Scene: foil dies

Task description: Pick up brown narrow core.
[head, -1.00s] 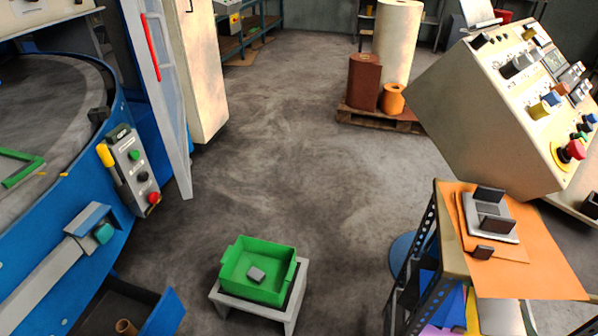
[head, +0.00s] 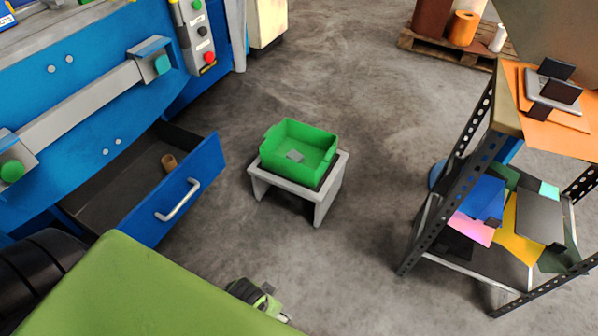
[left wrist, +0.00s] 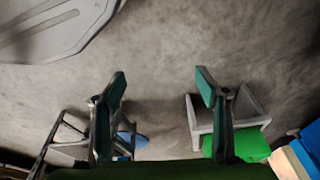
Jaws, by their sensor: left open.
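The brown narrow core (head: 169,161), a short brown tube, sits inside the open blue drawer (head: 172,198) in the head view, near the drawer's back right. My left gripper (left wrist: 161,88) shows in the left wrist view with its two green-padded fingers wide apart and nothing between them. It is over bare floor, and the core is not visible in that view.
A green bin (head: 312,134) holding a small grey block stands on a grey stool (head: 334,188) right of the drawer. A metal shelf rack (head: 467,160) stands at the right. The floor (head: 370,180) between stool and rack is clear.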

